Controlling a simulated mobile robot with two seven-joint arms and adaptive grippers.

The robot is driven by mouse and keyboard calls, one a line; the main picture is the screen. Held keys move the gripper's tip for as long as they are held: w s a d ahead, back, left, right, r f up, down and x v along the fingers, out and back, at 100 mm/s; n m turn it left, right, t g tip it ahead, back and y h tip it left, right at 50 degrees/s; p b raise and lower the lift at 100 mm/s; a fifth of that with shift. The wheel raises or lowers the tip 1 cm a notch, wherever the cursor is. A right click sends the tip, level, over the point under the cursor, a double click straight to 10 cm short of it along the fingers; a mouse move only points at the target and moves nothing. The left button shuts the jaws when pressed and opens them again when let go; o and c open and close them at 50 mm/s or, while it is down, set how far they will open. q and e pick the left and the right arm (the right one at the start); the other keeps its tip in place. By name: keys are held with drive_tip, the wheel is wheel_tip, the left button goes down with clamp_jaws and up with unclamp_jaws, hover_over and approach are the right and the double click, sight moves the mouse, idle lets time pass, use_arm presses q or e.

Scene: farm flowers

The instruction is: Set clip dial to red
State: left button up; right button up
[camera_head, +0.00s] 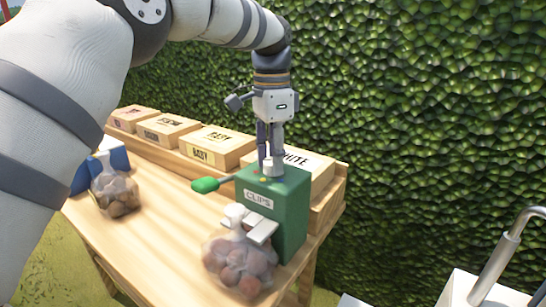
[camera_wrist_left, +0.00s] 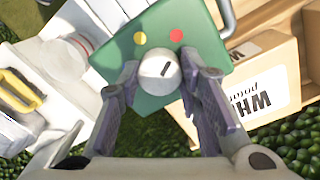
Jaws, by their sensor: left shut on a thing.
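The green clip box (camera_head: 275,205), labelled CLIPS, stands on the wooden table. Its white round dial (camera_head: 268,165) is on top and also shows in the left wrist view (camera_wrist_left: 158,74). The dial's short black mark tilts up and right, toward the side of the red dot (camera_wrist_left: 176,35). A yellow dot (camera_wrist_left: 140,38) lies to the left of the red one. My left gripper (camera_head: 270,155) points down from above, its fingers on either side of the dial and shut on it. My right gripper is not in view.
A bag of potatoes (camera_head: 238,262) is at the front of the box, by its white plates. A green-ended lever (camera_head: 205,185) sticks out left. Another filled bag (camera_head: 116,196) stands at left. Labelled wooden crates (camera_head: 213,147) line the back, before a hedge (camera_head: 430,130).

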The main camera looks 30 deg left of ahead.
use_arm(q)
drive_tip(key=o, duration=1.2)
drive_tip(key=shift+r, duration=0.1)
wheel_tip(320, 180, up, 7)
drive_tip(key=shift+a+r, duration=0.15)
